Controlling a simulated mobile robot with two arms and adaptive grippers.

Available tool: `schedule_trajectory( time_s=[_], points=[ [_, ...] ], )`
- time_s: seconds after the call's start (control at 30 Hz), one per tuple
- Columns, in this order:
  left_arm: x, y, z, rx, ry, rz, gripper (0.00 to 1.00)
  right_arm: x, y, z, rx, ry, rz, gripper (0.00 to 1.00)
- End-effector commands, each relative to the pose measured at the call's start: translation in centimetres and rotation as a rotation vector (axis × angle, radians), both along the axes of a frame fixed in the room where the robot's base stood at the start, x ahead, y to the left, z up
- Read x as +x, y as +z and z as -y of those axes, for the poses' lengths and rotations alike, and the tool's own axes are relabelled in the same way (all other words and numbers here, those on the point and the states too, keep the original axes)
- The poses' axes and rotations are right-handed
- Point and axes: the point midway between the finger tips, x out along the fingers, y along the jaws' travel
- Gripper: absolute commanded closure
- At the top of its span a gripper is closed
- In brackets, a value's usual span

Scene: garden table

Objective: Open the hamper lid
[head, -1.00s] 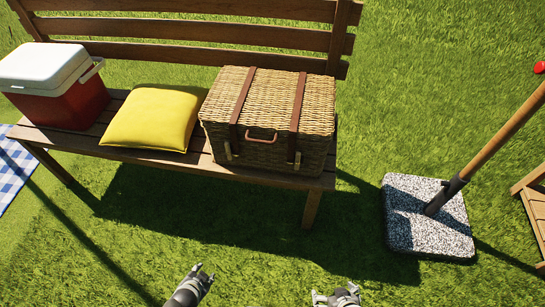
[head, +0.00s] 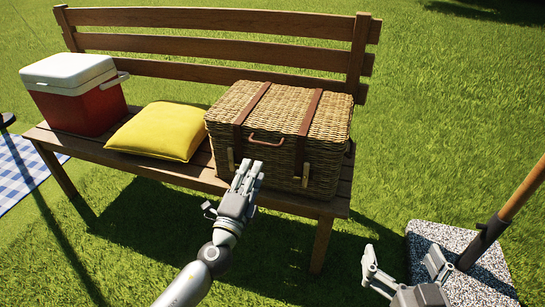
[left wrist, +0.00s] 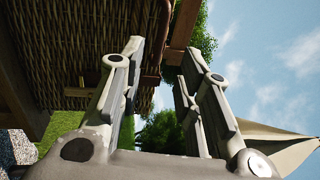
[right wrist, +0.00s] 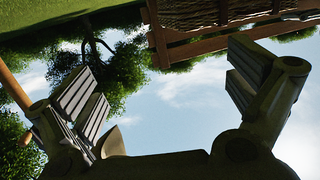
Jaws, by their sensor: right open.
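The wicker hamper (head: 255,160) stands on the bench with its lid (head: 285,110) shut. Two brown straps cross the lid, and a copper-coloured handle (head: 266,141) is at the front. My left gripper (head: 252,170) points up at the hamper's front, just below the handle in the head view; contact cannot be told. In the left wrist view its fingers (left wrist: 162,55) are apart with nothing seen between them, and the wicker (left wrist: 70,40) fills the upper left. My right gripper (head: 405,258) is open and empty, low in front of the bench's right end; its spread fingers show in the right wrist view (right wrist: 165,75).
A yellow cushion (head: 160,130) and a red cooler with a white lid (head: 68,69) are on the wooden bench (head: 120,158) left of the hamper. A speckled base with a pole (head: 420,236) stands at lower right.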

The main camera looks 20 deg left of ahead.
Motion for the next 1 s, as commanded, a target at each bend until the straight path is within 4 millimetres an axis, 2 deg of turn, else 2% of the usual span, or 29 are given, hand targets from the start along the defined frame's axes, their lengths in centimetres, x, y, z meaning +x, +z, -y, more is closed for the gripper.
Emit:
schedule_trajectory(
  time_s=[0.17,0.4,0.6,0.8,1.0],
  points=[
    [1.6,0.7,0.1,0.003,0.0,0.006,0.68,-0.2,-0.5,0.2,-0.01,-0.003,-0.039,0.0],
    [5.9,1.5,0.2,0.002,0.0,0.006,0.68,-0.6,-1.9,0.5,-0.027,-0.007,-0.109,0.0],
    [8.9,1.9,0.3,0.002,0.0,0.004,0.68,-0.5,-1.8,0.4,-0.025,-0.007,-0.099,0.0],
    [10.3,2.1,0.4,0.0,-0.001,0.002,0.68,-0.4,-1.4,0.4,-0.02,-0.006,-0.079,0.0],
    [10.5,2.1,0.4,0.0,-0.001,0.002,0.68,-0.4,-1.3,0.4,-0.019,-0.006,-0.073,0.0]
  ],
)
